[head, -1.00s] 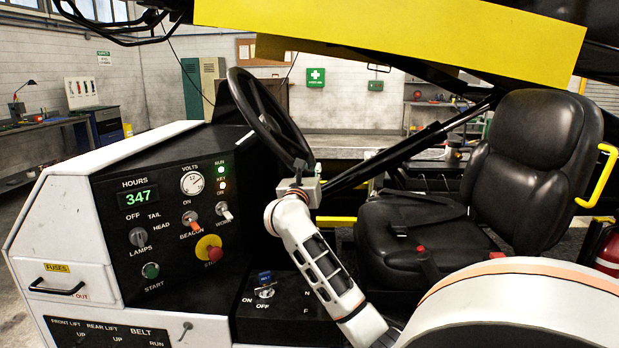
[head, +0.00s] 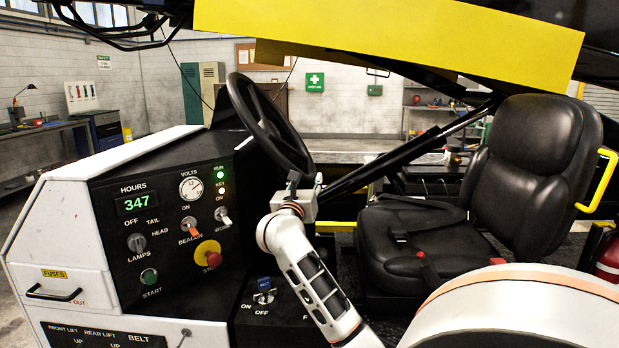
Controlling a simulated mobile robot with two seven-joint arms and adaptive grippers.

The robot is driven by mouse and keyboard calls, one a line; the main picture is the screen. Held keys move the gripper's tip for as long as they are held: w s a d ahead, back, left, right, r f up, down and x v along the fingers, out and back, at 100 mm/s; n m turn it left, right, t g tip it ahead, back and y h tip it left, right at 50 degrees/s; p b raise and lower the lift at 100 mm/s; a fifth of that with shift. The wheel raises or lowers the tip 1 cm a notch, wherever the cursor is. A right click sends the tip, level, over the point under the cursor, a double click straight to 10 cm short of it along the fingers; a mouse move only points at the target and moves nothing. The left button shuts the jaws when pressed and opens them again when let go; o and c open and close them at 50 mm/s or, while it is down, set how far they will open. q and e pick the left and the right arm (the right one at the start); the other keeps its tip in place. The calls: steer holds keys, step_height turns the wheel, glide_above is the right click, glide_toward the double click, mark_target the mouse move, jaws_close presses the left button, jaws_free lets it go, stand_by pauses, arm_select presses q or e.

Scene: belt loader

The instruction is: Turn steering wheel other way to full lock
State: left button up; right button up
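The black steering wheel (head: 247,118) stands tilted on the loader's dash, in the middle left of the head view. My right gripper (head: 304,180) is at the lower right end of its rim. One fingertip shows on each side there, close to the rim. I cannot tell whether the fingers touch or clamp it, as the parts overlap and are small. My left gripper is not in view.
A black control panel (head: 153,238) with knobs, a red stop button (head: 213,258) and lit lamps lies left of my arm. The black seat (head: 533,165) is to the right. A yellow beam (head: 400,35) crosses overhead.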

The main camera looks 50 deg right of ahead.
steer(key=r+v, duration=0.1)
steer(key=v, duration=0.6)
steer(key=shift+s+a+f, duration=0.2)
steer(key=shift+a+f, duration=0.2)
steer(key=shift+f, duration=0.1)
